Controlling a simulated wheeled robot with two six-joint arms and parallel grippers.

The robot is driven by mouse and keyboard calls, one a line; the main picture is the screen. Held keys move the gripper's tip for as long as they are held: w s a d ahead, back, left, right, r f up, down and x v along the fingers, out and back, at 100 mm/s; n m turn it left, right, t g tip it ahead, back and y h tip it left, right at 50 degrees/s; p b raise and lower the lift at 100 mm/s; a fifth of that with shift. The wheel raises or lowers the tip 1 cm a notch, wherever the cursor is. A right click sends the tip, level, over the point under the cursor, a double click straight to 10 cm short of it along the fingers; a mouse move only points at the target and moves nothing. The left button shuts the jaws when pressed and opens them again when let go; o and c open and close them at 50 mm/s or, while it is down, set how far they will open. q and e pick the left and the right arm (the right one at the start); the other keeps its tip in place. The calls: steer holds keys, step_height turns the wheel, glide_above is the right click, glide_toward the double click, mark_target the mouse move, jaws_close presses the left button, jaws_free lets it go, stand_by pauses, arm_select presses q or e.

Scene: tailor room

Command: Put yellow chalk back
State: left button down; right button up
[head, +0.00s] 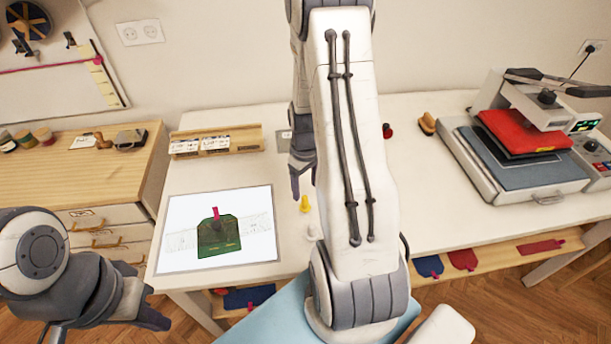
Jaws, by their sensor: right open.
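A small yellow piece (305,203), which looks like the yellow chalk, stands on the white table, just left of my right arm. My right gripper (303,186) is open with its fingertips pointing down. In the picture it is just above and behind the yellow piece; I see nothing between its fingers, and I cannot tell the exact gap. A wooden rack (247,140) with white labels lies at the back left of the table. My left gripper (150,312) is low at the left, off the table's front edge; its fingers are seen from the side.
A lit white panel (262,196) with a green pocket-shaped piece (218,236) lies at the table's left. A small pale piece (313,231) sits near the yellow one. A heat press (530,150) stands at the right. My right arm hides the table's middle.

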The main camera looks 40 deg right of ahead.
mark_target(305, 198)
steer(key=shift+a+r+b, duration=0.1)
steer(key=shift+r+b, duration=0.25)
steer(key=shift+r, duration=2.3)
steer(key=s+a+r+n, duration=0.15)
steer(key=a+r, duration=0.25)
steer(key=a, duration=0.6)
steer(key=s+a+r+n, duration=0.15)
steer(key=a+r, duration=0.25)
steer(key=a, duration=0.6)
steer(key=s+a+r+n+y, duration=0.1)
steer(key=s+a+r+n, duration=0.2)
steer(key=s+a, duration=0.7)
steer(key=s, duration=0.3)
steer(key=shift+s+a+r, duration=0.15)
steer(key=shift+a+r, duration=0.1)
steer(key=shift+a, duration=0.1)
steer(key=shift+f+b, duration=1.4)
